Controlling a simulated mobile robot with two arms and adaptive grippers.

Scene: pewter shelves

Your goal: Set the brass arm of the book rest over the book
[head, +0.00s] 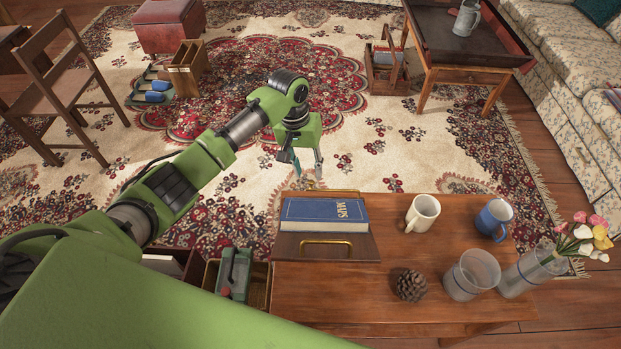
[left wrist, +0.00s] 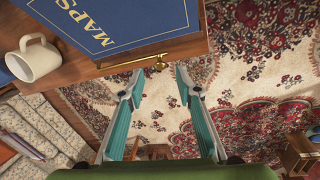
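The blue book (head: 325,211), marked MAPS, lies on the wooden book rest (head: 290,246) at the table's left end. A thin brass arm (head: 335,191) runs along the book's far edge, not over the cover. In the left wrist view the brass arm (left wrist: 138,62) ends in a knob beside the book (left wrist: 115,22). My left gripper (head: 308,173) is beyond that edge, pointing down. Its fingers (left wrist: 159,73) are open, with the knob near the gap between the tips; I cannot tell if they touch. A brass loop (head: 326,242) is at the rest's near edge. My right gripper is out of view.
On the table (head: 390,297) stand a cream mug (head: 422,213), a blue mug (head: 493,219), a pinecone (head: 409,285), a clear tumbler (head: 471,275) and a vase of tulips (head: 532,270). Open bins (head: 258,285) stand left of the table. The rug beyond is clear near the gripper.

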